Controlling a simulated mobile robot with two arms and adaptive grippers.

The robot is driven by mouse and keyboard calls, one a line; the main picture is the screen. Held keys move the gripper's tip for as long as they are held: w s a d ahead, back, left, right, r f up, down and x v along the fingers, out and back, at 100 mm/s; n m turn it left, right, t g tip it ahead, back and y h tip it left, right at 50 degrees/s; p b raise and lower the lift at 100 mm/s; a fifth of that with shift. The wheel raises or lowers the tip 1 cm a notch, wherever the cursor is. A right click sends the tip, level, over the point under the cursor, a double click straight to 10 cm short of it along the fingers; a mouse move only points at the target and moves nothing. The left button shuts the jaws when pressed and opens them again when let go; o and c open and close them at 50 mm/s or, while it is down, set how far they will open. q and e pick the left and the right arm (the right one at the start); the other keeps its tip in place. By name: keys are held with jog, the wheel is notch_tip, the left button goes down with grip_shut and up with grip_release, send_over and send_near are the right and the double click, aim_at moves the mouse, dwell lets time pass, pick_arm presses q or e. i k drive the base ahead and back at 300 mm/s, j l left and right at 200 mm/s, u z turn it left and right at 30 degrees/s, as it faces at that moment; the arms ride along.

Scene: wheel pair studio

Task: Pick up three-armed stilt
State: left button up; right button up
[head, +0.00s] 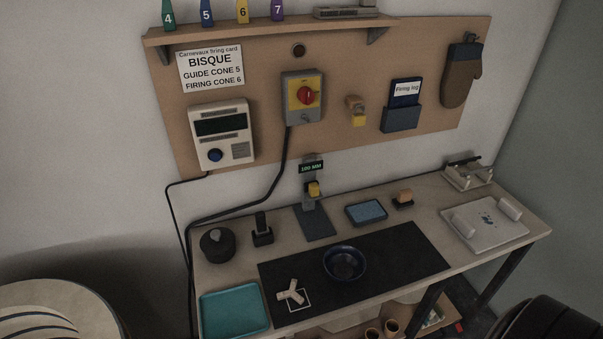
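The three-armed stilt (291,293) is a small pale piece with three arms. It lies flat at the left end of the black mat (400,258), over a white outlined square. Neither of my grippers shows in the head view. Nothing covers the stilt.
A teal tray (235,312) lies just left of the stilt, and a dark blue bowl (345,262) stands on the mat to its right. A round black pot (216,244) and a small black stand (262,232) are behind. The mat's right part is bare.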

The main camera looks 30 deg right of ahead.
aim_at(291, 293)
jog(key=z, duration=0.85)
jog(key=l+u, duration=0.5)
jog(key=l, duration=0.45)
